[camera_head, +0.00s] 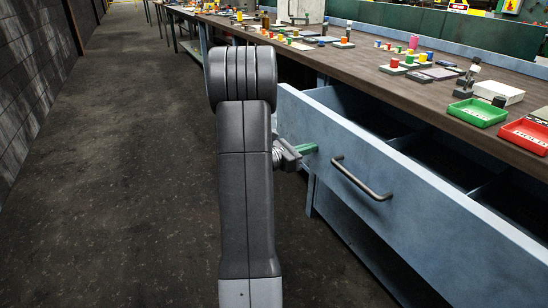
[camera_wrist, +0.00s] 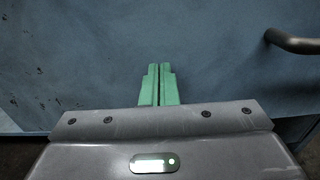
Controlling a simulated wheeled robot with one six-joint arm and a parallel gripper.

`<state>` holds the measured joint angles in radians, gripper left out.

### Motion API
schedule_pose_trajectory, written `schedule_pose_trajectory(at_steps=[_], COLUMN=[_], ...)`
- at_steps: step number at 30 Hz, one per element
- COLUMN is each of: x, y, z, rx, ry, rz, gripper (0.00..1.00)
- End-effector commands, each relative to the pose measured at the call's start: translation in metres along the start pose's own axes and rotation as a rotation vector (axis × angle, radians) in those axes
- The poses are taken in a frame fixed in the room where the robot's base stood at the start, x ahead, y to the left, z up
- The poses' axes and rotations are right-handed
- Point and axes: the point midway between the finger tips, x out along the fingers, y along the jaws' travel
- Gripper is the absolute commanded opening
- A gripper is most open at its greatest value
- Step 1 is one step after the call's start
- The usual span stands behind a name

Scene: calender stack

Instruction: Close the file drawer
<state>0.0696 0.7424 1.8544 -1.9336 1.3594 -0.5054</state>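The file drawer (camera_head: 400,195) is pulled out from under the workbench, with its blue-grey front toward me and its dark inside showing behind it. A dark bar handle (camera_head: 361,178) is on the front, and its end shows at the upper right in the wrist view (camera_wrist: 292,42). My gripper (camera_head: 313,147) is at the left part of the drawer front, left of the handle. In the wrist view its green fingers (camera_wrist: 159,70) are together with nothing between them, pointing at the front panel. I cannot tell whether the fingertips touch the panel.
The workbench top (camera_head: 365,66) carries a green tray (camera_head: 478,112), a red tray (camera_head: 526,134), a white box (camera_head: 498,92) and several small coloured parts. An open lower shelf (camera_head: 350,230) is under the drawer. The floor (camera_head: 130,170) on the left is clear up to a dark wall.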

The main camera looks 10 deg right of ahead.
Motion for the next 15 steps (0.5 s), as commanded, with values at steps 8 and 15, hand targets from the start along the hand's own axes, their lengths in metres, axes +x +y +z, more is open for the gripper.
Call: schedule_pose_trajectory(at_steps=[8,15], x=[0.081,0.144], y=[-0.002,-0.001], z=[-0.001,-0.001], rx=[0.001,0.001], ry=[0.0,-0.001], rz=[-0.007,-0.004], gripper=[0.0,0.0])
